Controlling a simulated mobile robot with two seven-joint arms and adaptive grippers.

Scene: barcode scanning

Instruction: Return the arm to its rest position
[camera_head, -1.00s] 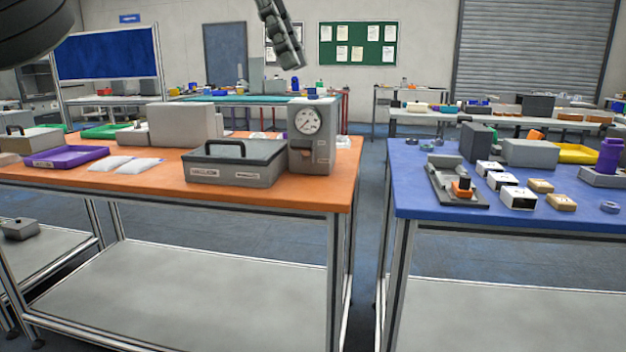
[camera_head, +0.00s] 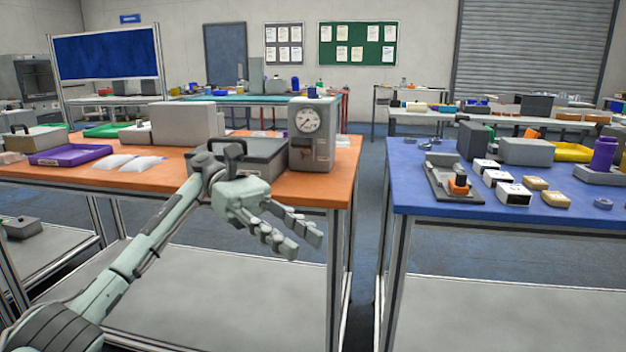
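My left arm (camera_head: 150,245) comes in from the lower left. My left gripper (camera_head: 305,242) is in front of the orange-topped table (camera_head: 330,190), and its fingers point right and slightly down. The fingers are spread apart with nothing between them, so it is open and empty. The gripper and wrist hide part of the grey case with a black handle (camera_head: 265,152) on that table. My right gripper is not in view.
A grey gauge box (camera_head: 312,150) stands behind the gripper. A purple tray (camera_head: 70,155) lies at left. The blue-topped table (camera_head: 410,180) at right holds a scanner-like stand (camera_head: 440,175) and several small boxes. A floor gap (camera_head: 370,210) separates the tables.

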